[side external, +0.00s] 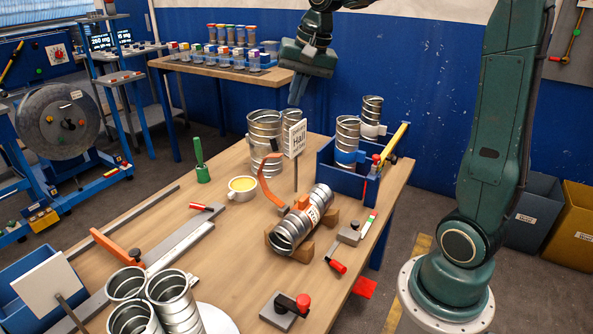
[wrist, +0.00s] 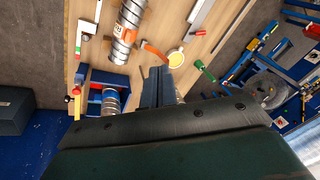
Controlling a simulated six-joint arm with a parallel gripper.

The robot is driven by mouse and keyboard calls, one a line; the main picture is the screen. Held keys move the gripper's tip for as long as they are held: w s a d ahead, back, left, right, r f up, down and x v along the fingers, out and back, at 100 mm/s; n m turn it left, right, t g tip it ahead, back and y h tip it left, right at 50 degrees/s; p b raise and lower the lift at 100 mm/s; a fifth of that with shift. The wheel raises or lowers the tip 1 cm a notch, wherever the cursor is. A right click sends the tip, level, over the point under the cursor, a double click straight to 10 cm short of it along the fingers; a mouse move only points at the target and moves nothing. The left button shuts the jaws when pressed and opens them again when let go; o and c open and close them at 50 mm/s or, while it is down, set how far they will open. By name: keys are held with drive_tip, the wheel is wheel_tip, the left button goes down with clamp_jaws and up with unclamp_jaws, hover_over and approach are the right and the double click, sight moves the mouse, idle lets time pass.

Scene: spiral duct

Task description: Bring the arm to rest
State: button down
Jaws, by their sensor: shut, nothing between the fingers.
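My gripper (side external: 297,90) is raised above the far end of the workbench (side external: 230,243), pointing down, with its fingers together and nothing held. In the wrist view my gripper (wrist: 158,82) also shows shut, with the bench beyond it. A ribbed metal spiral duct (side external: 302,219) lies on wooden cradle blocks in the middle of the bench, well apart from my gripper. It also shows in the wrist view (wrist: 128,28).
A blue bin (side external: 342,181) with duct pieces stands at the bench's right edge. Upright ducts (side external: 265,140) and a "Hall" sign (side external: 297,138) stand below my gripper. A yellow-filled cup (side external: 242,187) is nearby. A back table (side external: 215,75) holds several coloured-top containers.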

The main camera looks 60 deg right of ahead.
drive_tip(key=s+a+f+n, duration=0.1)
drive_tip(key=s+a+n, duration=0.2)
drive_tip(key=s, duration=0.4)
drive_tip(key=s+a+f+n+t, duration=0.1)
drive_tip(key=s+a+n, duration=0.2)
drive_tip(key=s, duration=0.4)
drive_tip(key=s+a+f+n+t, duration=0.1)
drive_tip(key=s+a+n, duration=0.3)
drive_tip(key=s, duration=0.3)
drive_tip(key=shift+s+a+f, duration=0.2)
drive_tip(key=shift+a+f, duration=0.1)
drive_tip(key=shift+a, duration=0.55)
